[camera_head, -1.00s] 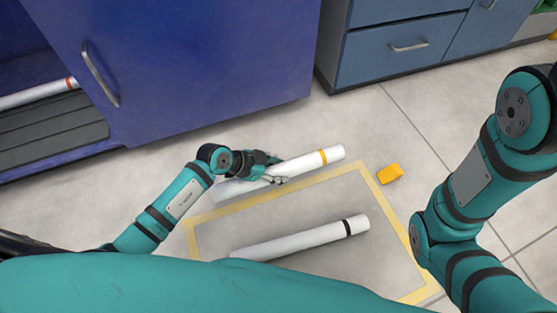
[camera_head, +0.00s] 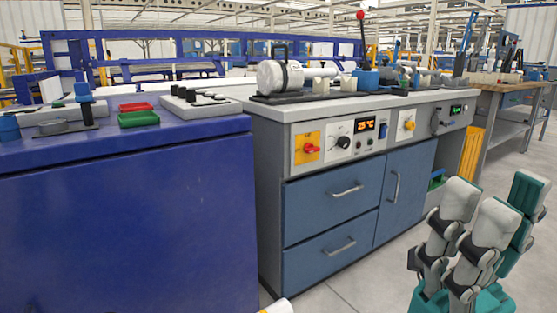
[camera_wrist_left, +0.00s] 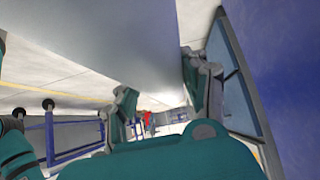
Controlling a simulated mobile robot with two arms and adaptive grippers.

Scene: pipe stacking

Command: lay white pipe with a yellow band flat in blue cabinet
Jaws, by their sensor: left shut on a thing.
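The blue cabinet (camera_head: 125,225) fills the left of the head view; its closed outer face shows, and its inside is hidden. A white pipe end (camera_head: 280,306) with a bit of yellow shows at the bottom edge of the head view. In the left wrist view my left gripper (camera_wrist_left: 160,95) has its fingers against the large grey-looking pipe (camera_wrist_left: 110,35), shut on it. The left gripper is outside the head view. My right gripper (camera_head: 490,205) is at the lower right with fingers pointing up and spread, empty.
A grey workbench (camera_head: 262,190) with blue drawers (camera_head: 330,208) stands right of the cabinet. Red (camera_head: 136,107) and green (camera_head: 139,119) trays sit on the cabinet top. Clear floor (camera_head: 375,280) lies before the workbench.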

